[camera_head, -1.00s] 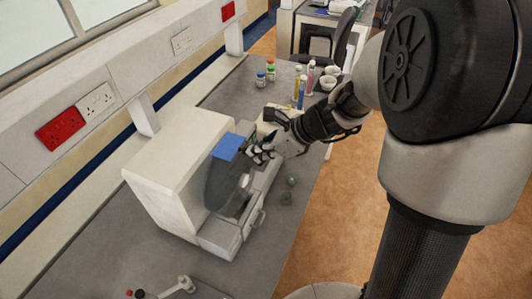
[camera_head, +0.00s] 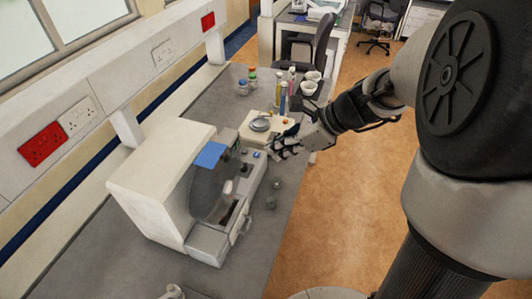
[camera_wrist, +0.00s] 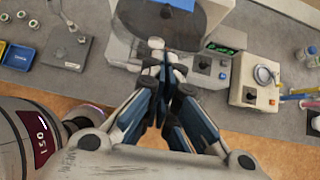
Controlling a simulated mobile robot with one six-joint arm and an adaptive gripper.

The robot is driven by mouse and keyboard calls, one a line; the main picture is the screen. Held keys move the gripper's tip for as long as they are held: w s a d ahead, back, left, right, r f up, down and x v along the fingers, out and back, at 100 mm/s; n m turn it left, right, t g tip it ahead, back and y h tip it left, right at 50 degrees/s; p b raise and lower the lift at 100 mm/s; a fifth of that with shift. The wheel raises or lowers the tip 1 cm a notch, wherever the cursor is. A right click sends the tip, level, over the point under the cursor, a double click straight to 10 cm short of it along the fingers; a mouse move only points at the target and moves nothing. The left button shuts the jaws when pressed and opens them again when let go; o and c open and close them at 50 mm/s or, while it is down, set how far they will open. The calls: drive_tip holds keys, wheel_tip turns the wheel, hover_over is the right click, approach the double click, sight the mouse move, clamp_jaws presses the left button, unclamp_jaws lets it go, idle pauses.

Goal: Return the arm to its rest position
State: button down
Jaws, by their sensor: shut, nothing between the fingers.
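My gripper (camera_head: 280,148) is shut and empty in the head view. It hangs over the front edge of the bench, beside the right end of the white tablet machine (camera_head: 160,190). In the wrist view my gripper (camera_wrist: 165,65) points toward the machine's front panel (camera_wrist: 205,68), its blue-grey fingers together. Part of the panel is hidden behind the fingers. My arm reaches in from the right of the head view.
A small balance (camera_head: 262,124) stands just beyond my gripper. Tubes (camera_head: 284,95), white bowls (camera_head: 308,88) and capped bottles (camera_head: 243,87) stand farther back. The orange floor (camera_head: 345,215) in front is open.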

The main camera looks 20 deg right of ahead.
drive_tip(key=s+a+f+n+h+b, duration=0.1)
drive_tip(key=s+f+n+h+b, duration=0.2)
drive_tip(key=s+f+n+b, duration=0.5)
drive_tip(key=s+a+f+n+h+b, duration=0.1)
drive_tip(key=s+f+n+h+b, duration=0.3)
drive_tip(key=s+f+n+b, duration=0.4)
drive_tip(key=s+n+b, duration=0.4)
drive_tip(key=n+b, duration=0.1)
drive_tip(key=n, duration=0.3)
drive_tip(key=shift+s+a+f+n, duration=0.15)
drive_tip(key=shift+s+f+n, duration=0.2)
drive_tip(key=shift+f+n, duration=0.05)
drive_tip(key=c, duration=2.3)
unclamp_jaws()
